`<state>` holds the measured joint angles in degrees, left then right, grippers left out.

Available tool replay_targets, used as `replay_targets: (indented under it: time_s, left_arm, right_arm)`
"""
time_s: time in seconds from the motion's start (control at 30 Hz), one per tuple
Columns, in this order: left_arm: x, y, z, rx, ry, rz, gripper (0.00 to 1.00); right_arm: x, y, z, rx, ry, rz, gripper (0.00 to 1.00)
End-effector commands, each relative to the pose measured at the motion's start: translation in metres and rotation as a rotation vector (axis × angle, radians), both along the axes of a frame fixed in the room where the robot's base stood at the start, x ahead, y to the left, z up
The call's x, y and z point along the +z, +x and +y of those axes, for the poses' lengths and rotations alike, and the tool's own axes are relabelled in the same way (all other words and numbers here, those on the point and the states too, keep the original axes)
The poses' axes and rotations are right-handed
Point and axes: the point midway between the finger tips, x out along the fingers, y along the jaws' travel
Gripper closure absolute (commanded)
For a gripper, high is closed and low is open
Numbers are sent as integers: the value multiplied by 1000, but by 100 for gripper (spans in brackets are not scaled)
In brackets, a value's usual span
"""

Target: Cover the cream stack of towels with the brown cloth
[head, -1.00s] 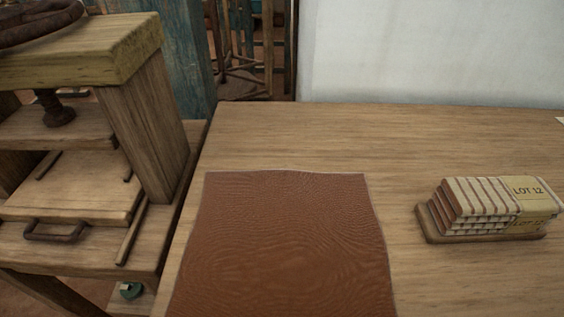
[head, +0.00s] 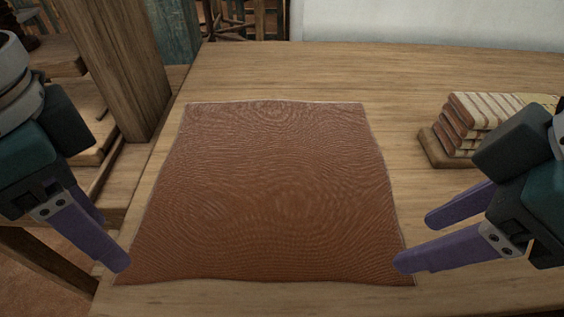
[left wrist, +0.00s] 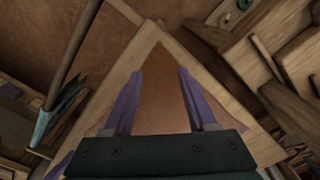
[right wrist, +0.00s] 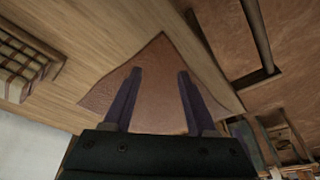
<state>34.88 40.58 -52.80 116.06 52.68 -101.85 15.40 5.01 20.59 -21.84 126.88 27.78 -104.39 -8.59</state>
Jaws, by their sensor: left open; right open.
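The brown cloth (head: 275,190) lies spread flat on the table, its near edge close to the table's front. The cream stack of towels (head: 490,115), with reddish-brown stripes, sits on a small wooden board (head: 436,152) at the right, partly hidden by my right arm. It also shows in the right wrist view (right wrist: 22,58). My left gripper (head: 114,243) is open at the cloth's near left corner, which appears between its fingers in the left wrist view (left wrist: 168,85). My right gripper (head: 413,241) is open by the near right corner, which appears between its fingers in the right wrist view (right wrist: 158,85). Neither visibly grips the cloth.
The wooden table (head: 300,65) is bare behind the cloth and between cloth and stack. A wooden loom post (head: 115,70) stands left of the table, close to my left arm. A white wall (head: 430,20) is behind.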

Motion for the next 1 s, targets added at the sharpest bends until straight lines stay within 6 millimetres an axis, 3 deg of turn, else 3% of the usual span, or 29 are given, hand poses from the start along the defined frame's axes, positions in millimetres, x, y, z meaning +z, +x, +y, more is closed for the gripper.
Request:
replay_targets:
  time_s: [0.2,0.4,1.0]
  left_arm:
    - [-36,-1,0,2,1,2,43]
    - [-53,0,-1,0,-1,-1,43]
    - [-59,0,-1,0,-1,-3,43]
  right_arm:
    - [-37,-1,0,-1,-1,5,43]
    - [-54,-1,0,-1,-1,2,43]
    - [-60,0,0,-1,0,0,43]
